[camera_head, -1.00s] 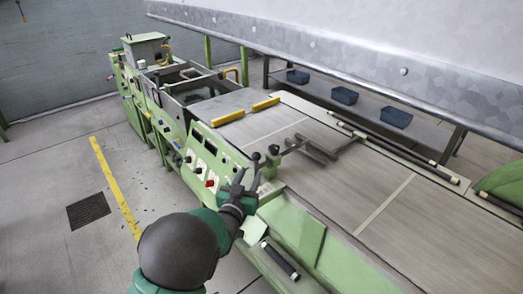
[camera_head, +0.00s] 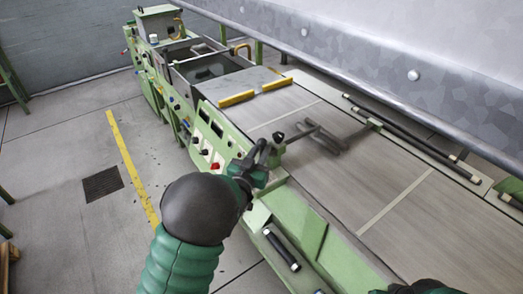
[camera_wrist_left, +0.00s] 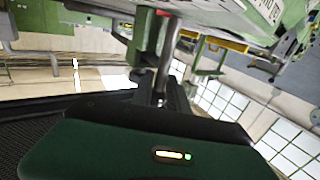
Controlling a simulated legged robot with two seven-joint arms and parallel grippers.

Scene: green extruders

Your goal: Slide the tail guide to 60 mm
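The tail guide (camera_head: 322,137) shows in the head view as dark bars lying over the belt, somewhat blurred. Its rod runs toward the near side of the machine, where a dark knob (camera_head: 278,137) stands. My left gripper (camera_head: 261,154) is at the near edge, next to this knob, and its fingers overlap the spot of a second knob. In the left wrist view a metal rod (camera_wrist_left: 163,60) stands in front of the dark palm; whether the fingers clamp it is unclear. A dark part of my right arm shows at the bottom edge, with its fingers not distinguishable.
The green extruder (camera_head: 216,120) carries switches and a red button (camera_head: 215,166) left of my gripper. Yellow bars (camera_head: 237,98) lie across the belt's far part. A black handle (camera_head: 282,249) sits on the near side. A long metal rail (camera_head: 330,68) runs behind.

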